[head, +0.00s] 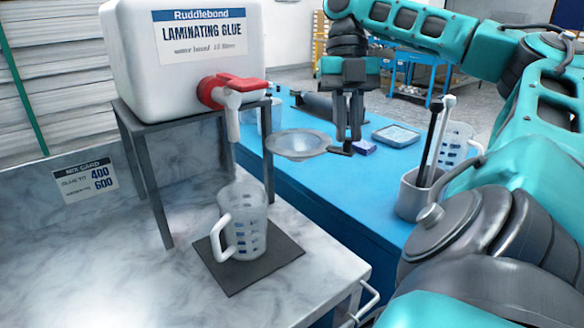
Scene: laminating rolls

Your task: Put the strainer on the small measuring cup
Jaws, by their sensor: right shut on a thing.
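My right gripper (348,136) points down over the blue table and is shut on the strainer's dark handle. The strainer (298,145) is a shallow grey bowl, held roughly level to the left of the fingers. A clear measuring cup (243,222) with a white handle stands upright on a dark mat (285,252), below and left of the strainer and apart from it. Another clear cup (276,114) stands partly hidden behind the tap, and a clear jug (455,145) stands at the right. I cannot tell for sure which is the small one. My left gripper is not in view.
A white glue container (190,75) with a red-handled tap (230,90) sits on a grey stand (143,170) over the marble counter (130,260). A grey holder (412,198) with upright tools and a small tray (396,135) are on the blue table (335,195).

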